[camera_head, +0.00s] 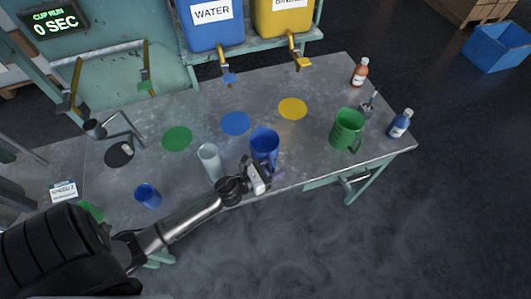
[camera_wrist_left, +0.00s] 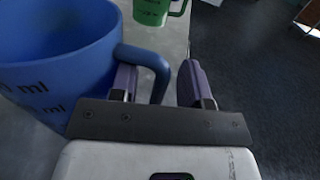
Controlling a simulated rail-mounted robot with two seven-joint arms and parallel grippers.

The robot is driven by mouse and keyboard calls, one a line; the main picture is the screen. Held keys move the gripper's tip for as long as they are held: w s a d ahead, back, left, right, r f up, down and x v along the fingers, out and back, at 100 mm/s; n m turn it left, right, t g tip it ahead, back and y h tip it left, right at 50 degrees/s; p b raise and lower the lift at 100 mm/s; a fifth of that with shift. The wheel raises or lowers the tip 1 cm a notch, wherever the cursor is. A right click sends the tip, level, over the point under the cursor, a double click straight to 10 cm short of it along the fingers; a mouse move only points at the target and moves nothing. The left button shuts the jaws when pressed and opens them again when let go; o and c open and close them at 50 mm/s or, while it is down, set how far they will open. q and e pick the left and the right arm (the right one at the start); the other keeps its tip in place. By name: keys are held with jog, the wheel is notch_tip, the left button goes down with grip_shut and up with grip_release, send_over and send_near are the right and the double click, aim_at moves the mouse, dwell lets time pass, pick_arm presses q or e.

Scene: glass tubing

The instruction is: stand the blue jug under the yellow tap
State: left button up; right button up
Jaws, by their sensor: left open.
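The blue jug (camera_head: 264,145) stands upright on the metal table near its front edge, just in front of the blue disc. In the left wrist view the jug (camera_wrist_left: 60,70) fills the left side, with its handle towards my gripper. My left gripper (camera_head: 268,178) is open at the jug's near side. In the wrist view its two fingers (camera_wrist_left: 158,78) stand either side of the handle, with a gap to the right finger. The yellow tap (camera_head: 298,60) hangs from the yellow container at the back, and a yellow disc (camera_head: 293,109) lies on the table before it. My right gripper is not in view.
A clear glass cylinder (camera_head: 209,162) stands just left of the jug. A green jug (camera_head: 346,130) stands to the right, near small bottles (camera_head: 400,124). A blue cup (camera_head: 148,195) is at the left. The blue disc (camera_head: 236,123) and yellow disc are bare.

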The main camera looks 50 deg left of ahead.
pick_arm(q)
jog(key=shift+w+d, duration=0.2)
jog(key=shift+w, duration=0.5)
grip_shut()
